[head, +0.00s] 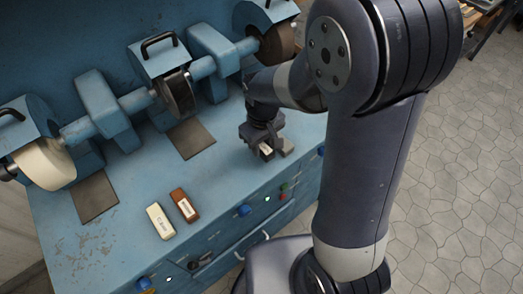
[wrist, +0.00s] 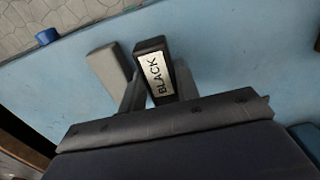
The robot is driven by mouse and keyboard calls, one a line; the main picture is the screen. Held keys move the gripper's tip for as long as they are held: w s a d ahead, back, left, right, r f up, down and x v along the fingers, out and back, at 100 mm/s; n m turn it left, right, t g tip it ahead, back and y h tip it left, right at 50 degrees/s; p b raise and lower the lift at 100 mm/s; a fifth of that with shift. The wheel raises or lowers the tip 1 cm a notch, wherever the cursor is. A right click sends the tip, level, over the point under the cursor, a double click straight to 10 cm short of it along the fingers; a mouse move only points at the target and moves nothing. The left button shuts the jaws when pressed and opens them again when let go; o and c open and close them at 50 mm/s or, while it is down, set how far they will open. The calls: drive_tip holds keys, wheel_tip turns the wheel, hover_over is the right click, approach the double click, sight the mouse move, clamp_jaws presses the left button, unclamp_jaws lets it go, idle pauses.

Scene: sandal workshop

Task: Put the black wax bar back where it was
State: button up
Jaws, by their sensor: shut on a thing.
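The black wax bar (wrist: 152,57) has a pale label reading BLACK, seen in the wrist view. My gripper (wrist: 157,88) is shut on it, with a finger on each side. In the head view my gripper (head: 263,140) is low over the right part of the blue bench top (head: 225,185). The bar (head: 266,151) shows there only in part under the fingers. I cannot tell whether it touches the bench. A grey bar (wrist: 108,68) lies close to the left of the black bar in the wrist view; it also shows in the head view (head: 286,147).
A cream bar (head: 160,221) and a brown bar (head: 184,206) lie side by side on the bench. A polishing machine (head: 120,110) with wheels runs along the back, with dark pads (head: 190,138) before it. Bench between is clear.

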sight(263, 153)
drive_tip(key=shift+f, duration=1.9)
drive_tip(key=shift+f, duration=0.1)
drive_tip(key=o, duration=1)
drive_tip(key=shift+c, duration=0.2)
wheel_tip(263, 153, up, 12)
drive_tip(key=shift+r, duration=0.15)
